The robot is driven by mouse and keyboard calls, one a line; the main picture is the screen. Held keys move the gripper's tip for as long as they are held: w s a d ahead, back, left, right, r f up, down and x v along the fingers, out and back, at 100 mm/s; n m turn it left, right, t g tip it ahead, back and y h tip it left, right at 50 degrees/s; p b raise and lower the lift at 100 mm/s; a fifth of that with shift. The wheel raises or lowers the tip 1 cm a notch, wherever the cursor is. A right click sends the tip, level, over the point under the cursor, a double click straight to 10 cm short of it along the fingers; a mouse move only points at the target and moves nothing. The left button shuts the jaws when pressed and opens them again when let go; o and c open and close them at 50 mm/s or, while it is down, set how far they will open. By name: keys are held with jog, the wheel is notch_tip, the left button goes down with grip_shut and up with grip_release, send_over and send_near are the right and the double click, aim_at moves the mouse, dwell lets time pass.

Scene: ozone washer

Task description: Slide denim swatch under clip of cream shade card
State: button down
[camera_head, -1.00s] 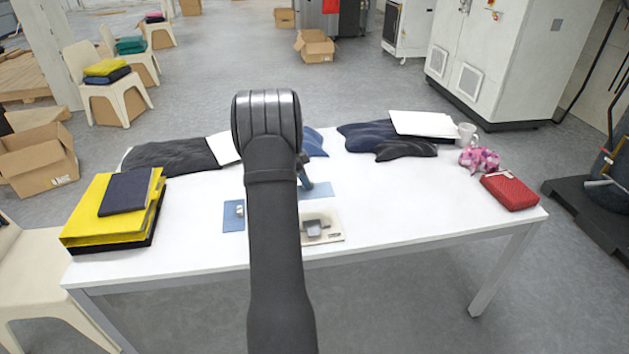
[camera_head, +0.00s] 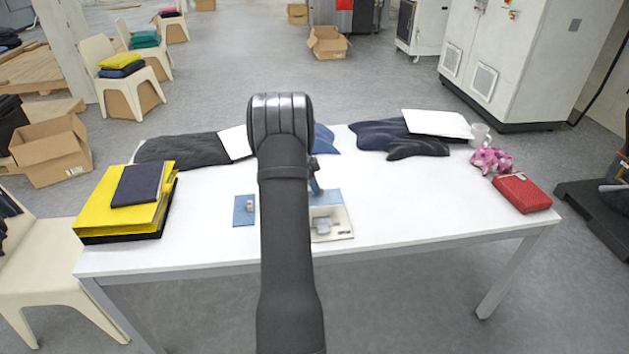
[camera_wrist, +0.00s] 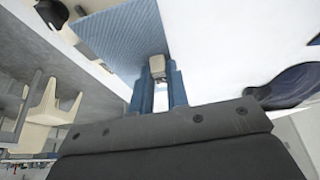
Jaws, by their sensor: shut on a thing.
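The cream shade card (camera_head: 343,231) lies near the table's front edge, partly behind my arm. Its grey clip (camera_head: 322,225) stands on it. In the wrist view the clip (camera_wrist: 51,13) is at the upper left. The light blue denim swatch (camera_head: 328,197) is at the card's far edge; its ribbed face (camera_wrist: 122,38) fills the upper middle of the wrist view. Its near corner is close to the clip, seemingly not under it. My gripper (camera_wrist: 159,88) is shut on the small beige grip block (camera_wrist: 157,64) on the swatch. My arm hides much of this in the head view.
A darker blue card (camera_head: 243,211) with a small grey clip lies left of my arm. A yellow binder (camera_head: 98,213) with a dark swatch is at the left. Dark cloths lie along the back; a red pouch (camera_head: 522,193) is at the right. The table's right middle is clear.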

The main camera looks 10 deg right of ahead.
jog(key=shift+f, duration=3.3)
jog(key=c, duration=1.3)
grip_release()
jog(key=v, duration=1.7)
jog(key=shift+a+r, duration=0.1)
jog(key=shift+r, duration=0.1)
